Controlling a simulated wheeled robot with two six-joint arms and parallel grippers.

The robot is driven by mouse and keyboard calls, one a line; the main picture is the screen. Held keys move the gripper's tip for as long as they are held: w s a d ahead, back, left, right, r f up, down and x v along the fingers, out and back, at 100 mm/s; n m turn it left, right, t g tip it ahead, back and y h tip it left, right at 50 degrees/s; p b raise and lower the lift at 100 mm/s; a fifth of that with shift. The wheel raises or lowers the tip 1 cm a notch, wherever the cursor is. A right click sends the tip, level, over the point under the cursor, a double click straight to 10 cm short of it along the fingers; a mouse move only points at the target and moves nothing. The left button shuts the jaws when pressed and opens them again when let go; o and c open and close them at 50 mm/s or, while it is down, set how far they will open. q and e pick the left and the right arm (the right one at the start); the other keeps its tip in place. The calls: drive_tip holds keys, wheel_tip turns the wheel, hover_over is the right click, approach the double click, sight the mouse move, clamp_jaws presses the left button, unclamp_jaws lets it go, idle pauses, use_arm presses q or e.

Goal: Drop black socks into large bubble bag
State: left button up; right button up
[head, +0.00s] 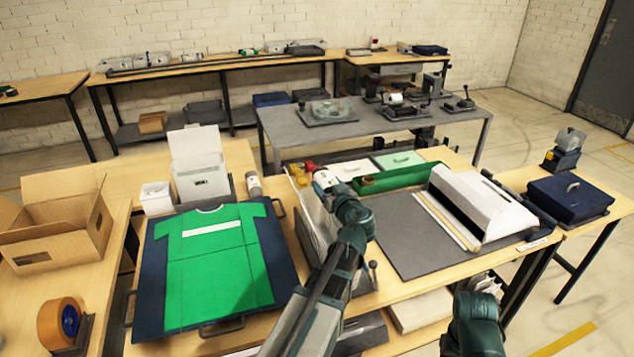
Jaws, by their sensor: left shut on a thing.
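I cannot pick out black socks for certain. Pale upright sheets or bags (314,222) stand in a holder left of my left forearm, partly hidden by it; I cannot tell whether one is the large bubble bag. Part of my right arm shows at the bottom right, with its gripper not visible.
A green shirt (213,250) lies on a dark folding board (150,300) at left. A white sealing machine (470,205) stands on a grey mat (400,240). An open carton (55,225) and tape dispenser (62,322) are far left.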

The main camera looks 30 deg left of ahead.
sight(321, 181)
use_arm(q)
drive_tip(key=x, duration=0.4)
drive_tip(key=shift+a, duration=0.35)
wheel_tip(321, 181, down, 8)
drive_tip(key=b, duration=0.8)
drive_tip(key=shift+r, duration=0.1)
drive_tip(key=o, duration=1.4)
drive_tip(key=shift+c, duration=0.2)
drive_tip(key=shift+r, duration=0.15)
wheel_tip(321, 181, up, 7)
drive_tip(key=p, duration=0.6)
drive_tip(key=shift+p, duration=0.35)
